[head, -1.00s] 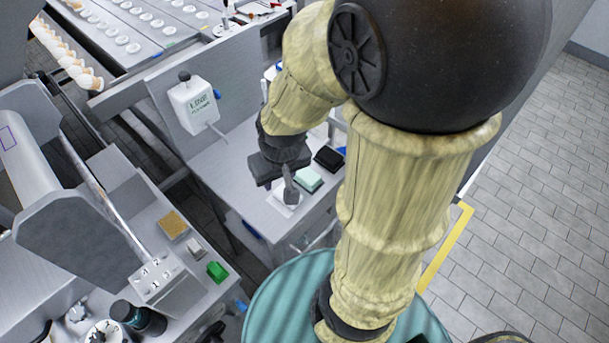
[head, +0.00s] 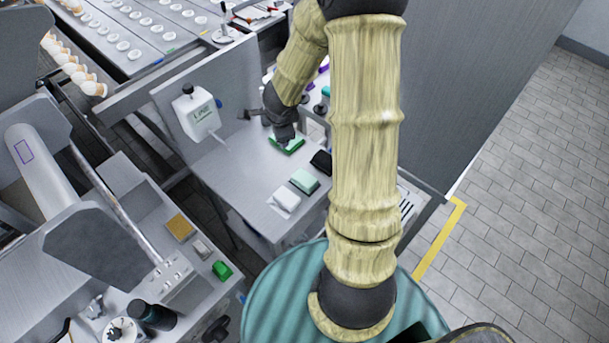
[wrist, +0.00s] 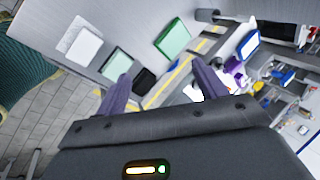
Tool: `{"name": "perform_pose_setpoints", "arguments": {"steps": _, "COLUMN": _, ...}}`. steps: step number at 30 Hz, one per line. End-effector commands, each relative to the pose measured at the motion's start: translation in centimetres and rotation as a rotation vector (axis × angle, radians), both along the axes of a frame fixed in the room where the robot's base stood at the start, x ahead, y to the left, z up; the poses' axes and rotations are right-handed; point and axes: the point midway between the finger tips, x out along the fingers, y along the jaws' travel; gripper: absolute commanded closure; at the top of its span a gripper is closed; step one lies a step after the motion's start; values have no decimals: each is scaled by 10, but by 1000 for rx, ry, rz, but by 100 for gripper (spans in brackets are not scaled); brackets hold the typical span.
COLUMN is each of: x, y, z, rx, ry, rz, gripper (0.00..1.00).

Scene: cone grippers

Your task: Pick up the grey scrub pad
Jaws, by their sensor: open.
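A light grey pad (head: 201,249) lies on the lower-left counter between a yellow-brown sponge and a green block; it looks like the grey scrub pad, though its texture is too small to tell. A whitish pad (head: 286,199) lies on the middle steel table and also shows in the wrist view (wrist: 80,42). My gripper (head: 286,138) is over the far part of that table, above a green pad (head: 291,147), away from the grey pad. In the wrist view its two purple fingers (wrist: 165,88) are spread apart with nothing between them.
A pale green pad (head: 304,181) and a black pad (head: 321,162) lie along the table's right side. A white dispenser (head: 197,115) is on the panel behind. The table's left-middle is clear. The sponge (head: 180,227) and green block (head: 222,270) flank the grey pad.

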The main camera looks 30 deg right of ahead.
Motion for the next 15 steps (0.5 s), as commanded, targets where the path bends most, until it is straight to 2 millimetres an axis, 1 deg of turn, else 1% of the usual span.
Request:
{"name": "perform_pose_setpoints", "arguments": {"steps": 1, "x": 0, "y": -12, "z": -2, "rx": 35, "ry": 19, "rz": -117, "gripper": 29}}
{"name": "perform_pose_setpoints", "arguments": {"steps": 3, "x": -3, "y": -25, "z": -9, "rx": 84, "ry": 51, "rz": -284, "gripper": 29}}
{"name": "perform_pose_setpoints", "arguments": {"steps": 6, "x": -12, "y": -40, "z": -21, "rx": 153, "ry": 113, "rz": -520, "gripper": 29}}
{"name": "perform_pose_setpoints", "arguments": {"steps": 9, "x": -24, "y": -47, "z": -30, "rx": 227, "ry": 190, "rz": -740, "gripper": 29}}
{"name": "perform_pose_setpoints", "arguments": {"steps": 12, "x": -35, "y": -48, "z": -37, "rx": 286, "ry": 265, "rz": -909, "gripper": 29}}
{"name": "perform_pose_setpoints", "arguments": {"steps": 15, "x": -42, "y": -46, "z": -40, "rx": 324, "ry": 315, "rz": -1007, "gripper": 29}}
